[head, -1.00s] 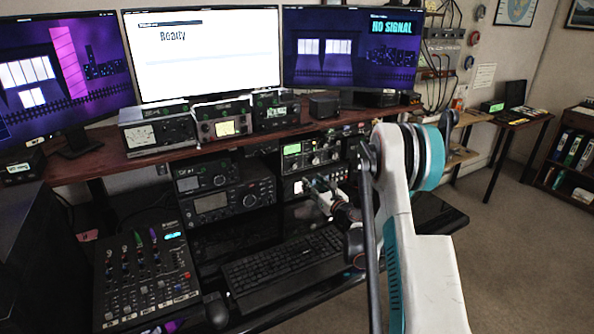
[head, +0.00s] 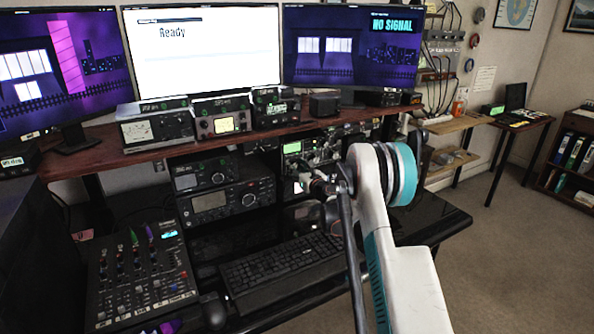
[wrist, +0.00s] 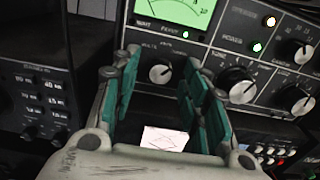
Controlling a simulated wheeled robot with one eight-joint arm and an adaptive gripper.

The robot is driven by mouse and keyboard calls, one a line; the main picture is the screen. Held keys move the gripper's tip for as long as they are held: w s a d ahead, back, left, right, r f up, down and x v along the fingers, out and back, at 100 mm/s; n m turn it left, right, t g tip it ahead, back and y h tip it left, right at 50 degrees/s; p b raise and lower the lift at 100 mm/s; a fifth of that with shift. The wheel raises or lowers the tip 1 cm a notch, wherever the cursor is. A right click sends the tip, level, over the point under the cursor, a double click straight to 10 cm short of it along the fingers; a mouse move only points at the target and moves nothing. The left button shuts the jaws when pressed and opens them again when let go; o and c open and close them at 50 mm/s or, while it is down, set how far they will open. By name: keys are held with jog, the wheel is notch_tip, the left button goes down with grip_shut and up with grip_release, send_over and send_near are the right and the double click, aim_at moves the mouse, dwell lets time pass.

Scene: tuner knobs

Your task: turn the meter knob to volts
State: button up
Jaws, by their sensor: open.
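My gripper (wrist: 161,79) is open, with teal pads on both fingers. In the wrist view the knob shows between the two fingers, and no grip on it shows. In the head view my gripper (head: 316,184) is in front of the radio (head: 293,147), and the arm hides much of the panel and the knob.
Larger knobs (wrist: 237,84) sit right of the right finger. Another radio (wrist: 34,92) stands at the left. The shelf edge (head: 160,160) runs above the radios; the keyboard (head: 282,264) lies below.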

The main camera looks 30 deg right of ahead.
grip_shut()
jog(key=shift+n, duration=0.4)
jog(key=n, duration=0.2)
jog(key=shift+n, duration=0.4)
jog(key=n, duration=0.4)
jog(key=shift+n, duration=0.3)
jog(key=n, duration=0.4)
jog(key=shift+n, duration=1.8)
